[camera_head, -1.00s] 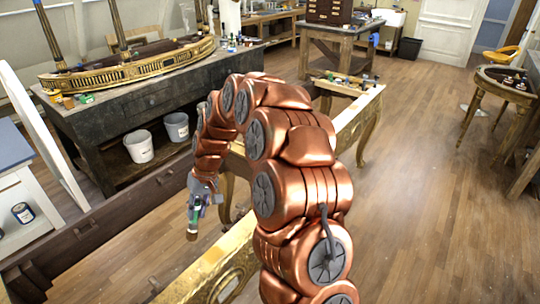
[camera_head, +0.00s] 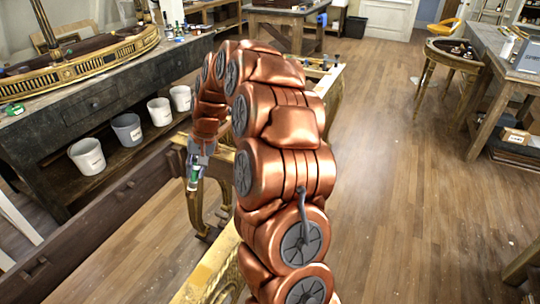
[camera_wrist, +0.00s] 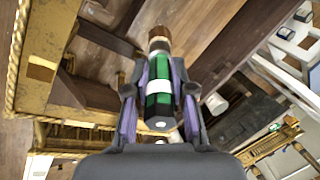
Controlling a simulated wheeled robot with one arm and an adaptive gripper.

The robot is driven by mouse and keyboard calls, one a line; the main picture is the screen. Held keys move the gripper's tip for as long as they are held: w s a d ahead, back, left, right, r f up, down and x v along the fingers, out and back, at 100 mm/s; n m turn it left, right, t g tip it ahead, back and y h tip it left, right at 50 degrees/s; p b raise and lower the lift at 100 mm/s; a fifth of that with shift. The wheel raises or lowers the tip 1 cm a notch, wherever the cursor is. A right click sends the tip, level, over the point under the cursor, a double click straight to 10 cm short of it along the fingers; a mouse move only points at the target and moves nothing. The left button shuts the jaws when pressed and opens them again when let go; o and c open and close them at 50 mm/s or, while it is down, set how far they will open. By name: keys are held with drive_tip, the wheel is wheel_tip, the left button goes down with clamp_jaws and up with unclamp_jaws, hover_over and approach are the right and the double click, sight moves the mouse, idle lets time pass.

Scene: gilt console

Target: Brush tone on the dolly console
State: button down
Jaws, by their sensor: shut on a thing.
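My gripper (camera_head: 199,160) hangs at the end of my copper arm, left of the middle in the head view. It is shut on a green tool (camera_wrist: 160,95) with a white band, a dark end and a brown tip; whether this is a brush I cannot tell for sure. The gilt console (camera_head: 217,264) stands partly behind my arm, with a carved leg near the gripper. Gilt carved rails (camera_wrist: 35,75) also show at the left of the wrist view. The tool appears apart from the gilt surface. My arm hides much of the console's middle.
A dark workbench (camera_head: 60,120) stands at the left, with a gilt curved piece (camera_head: 90,62) on top and pale buckets (camera_head: 87,156) on its lower shelf. A dark beam (camera_head: 90,220) runs along the left. The wooden floor (camera_head: 400,190) at the right is clear up to the tables.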

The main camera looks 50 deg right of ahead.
drive_tip(key=s+d+f+m+t+h+b, duration=0.1)
drive_tip(key=s+d+m+b, duration=0.2)
drive_tip(key=d, duration=0.7)
drive_tip(key=s+d+f+m+h+b, duration=0.1)
drive_tip(key=s+d+m+b, duration=0.2)
drive_tip(key=s+d+m, duration=0.3)
drive_tip(key=shift+s+d+m+t+h+b, duration=0.35)
drive_tip(key=shift+s+d, duration=0.35)
drive_tip(key=shift+d, duration=2.05)
